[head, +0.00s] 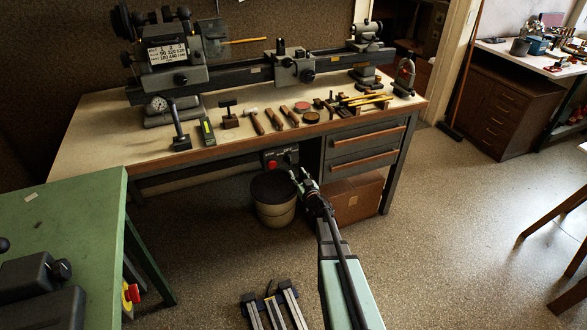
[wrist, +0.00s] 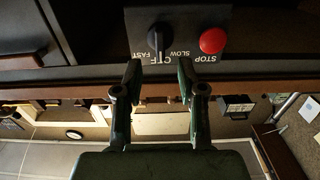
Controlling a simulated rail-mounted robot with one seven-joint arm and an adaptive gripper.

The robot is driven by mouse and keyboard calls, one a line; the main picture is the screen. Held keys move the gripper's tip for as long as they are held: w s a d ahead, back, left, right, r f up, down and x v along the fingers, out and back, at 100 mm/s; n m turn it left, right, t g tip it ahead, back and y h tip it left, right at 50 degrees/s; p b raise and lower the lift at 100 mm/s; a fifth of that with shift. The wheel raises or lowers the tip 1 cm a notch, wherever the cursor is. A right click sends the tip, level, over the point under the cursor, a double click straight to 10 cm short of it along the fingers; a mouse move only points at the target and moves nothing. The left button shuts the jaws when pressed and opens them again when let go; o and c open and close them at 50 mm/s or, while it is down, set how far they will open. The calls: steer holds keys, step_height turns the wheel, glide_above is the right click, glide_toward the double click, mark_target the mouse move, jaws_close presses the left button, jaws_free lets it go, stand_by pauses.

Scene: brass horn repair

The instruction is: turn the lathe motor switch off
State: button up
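The lathe motor switch is a dark panel (head: 281,158) under the front edge of the lathe bench. In the wrist view the panel (wrist: 140,43) is upside down, with a black rotary knob (wrist: 160,38) and a red STOP button (wrist: 212,41). The knob's grip stands roughly upright in that picture, by the OFF lettering, with FAST and SLOW to either side. Its exact setting is hard to tell. My gripper (head: 303,183) is just in front of and below the panel. In the wrist view its fingers (wrist: 159,70) are apart, empty, and clear of the knob.
The lathe (head: 250,72) and several hand tools stand on the bench (head: 92,128). A round bin (head: 277,207) and a cardboard box (head: 355,199) sit beneath it, near my gripper. A green table (head: 75,205) is at left. The floor at right is mostly free.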

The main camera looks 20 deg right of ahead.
steer(key=s, duration=0.3)
steer(key=shift+s+a, duration=0.1)
steer(key=shift+a, duration=0.05)
stand_by(0.3)
steer(key=s+d+f+m+g+h, duration=0.1)
steer(key=s+d+f+g+h, duration=0.15)
steer(key=s+f, duration=0.2)
steer(key=s+d+f+m+g+h, duration=0.1)
steer(key=s+d+f+g+h, duration=0.1)
steer(key=s+f+g, duration=0.3)
steer(key=s+a+f+g+y, duration=0.1)
steer(key=s+a+f+g, duration=0.45)
steer(key=s+f, duration=0.5)
steer(key=s+a+f+n+g+y, duration=0.1)
steer(key=s+a+g, duration=0.3)
steer(key=s+a, duration=0.4)
steer(key=s+a+f+g+y, duration=0.2)
steer(key=s+a, duration=0.6)
steer(key=s, duration=0.9)
steer(key=s+a+f+n+g+y, duration=0.1)
steer(key=s+a+f+g, duration=0.3)
steer(key=s+a, duration=0.4)
steer(key=s+g, duration=0.1)
steer(key=s, duration=0.3)
steer(key=shift+s+a+n+g, duration=0.2)
steer(key=shift+s+n+g, duration=0.1)
steer(key=shift+g, duration=0.1)
steer(key=shift+f+y, duration=0.1)
steer(key=shift+y, duration=0.15)
